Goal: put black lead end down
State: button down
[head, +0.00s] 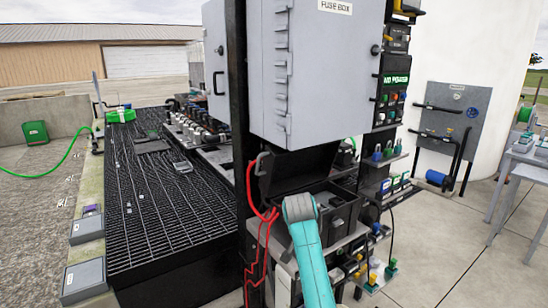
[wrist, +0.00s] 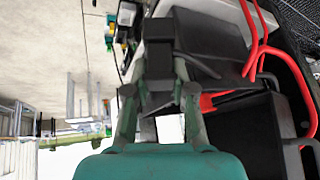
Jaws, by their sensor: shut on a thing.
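In the wrist view, my gripper (wrist: 158,92) is shut on a dark, blocky thing, which looks like the black lead end (wrist: 160,42). Its far side and any cable from it are hard to make out against the dark parts behind. In the head view my teal arm reaches to the open black box (head: 343,212) under the fuse box, and my arm hides the gripper and the lead end there. I cannot tell whether the lead end touches anything.
A red lead (head: 252,190) hangs left of the black box and loops close by in the wrist view (wrist: 252,50). The grey fuse box (head: 310,80) stands above. A black post (head: 237,120) is at the left. Shelves with small coloured parts (head: 395,185) are at the right.

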jog(key=s+d+f+n+y, duration=0.1)
jog(key=s+d+f+n, duration=0.1)
jog(key=s+f, duration=0.55)
jog(key=s+d+f+n+y, duration=0.15)
jog(key=s+f, duration=0.35)
jog(key=f, duration=0.6)
jog(key=s+d+f+n+y, duration=0.1)
jog(key=s+d+f+n, duration=0.15)
jog(key=s+f, duration=0.55)
jog(key=s+d+f+n, duration=0.1)
jog(key=s+f, duration=0.6)
jog(key=s, duration=0.2)
jog(key=shift+s, duration=0.3)
jog(key=shift+d+y, duration=0.25)
